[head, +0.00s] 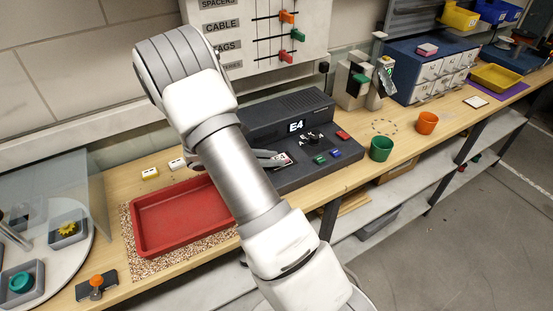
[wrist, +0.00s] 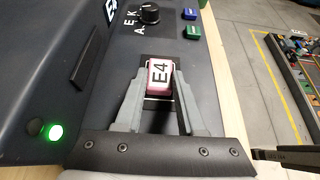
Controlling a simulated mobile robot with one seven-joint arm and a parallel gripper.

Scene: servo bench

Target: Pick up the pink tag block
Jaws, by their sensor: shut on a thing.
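The pink tag block (wrist: 159,74) has a white top marked "E4" and pink sides. In the wrist view it sits between the two grey fingers of my gripper (wrist: 160,90), which are shut on it. It is over a dark rectangular recess in the dark console (wrist: 108,95); I cannot tell whether it still touches the console. In the head view the console (head: 290,118) shows "E4" on its display, and the block (head: 284,159) is small and partly hidden at my gripper (head: 272,157).
Green, blue and red blocks (head: 336,145) and a black knob (head: 311,139) are on the console. A red tray (head: 140,236) lies left of it, green (head: 381,149) and orange (head: 427,123) cups right. Another pink-topped block (head: 428,48) rests on the blue drawer cabinet.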

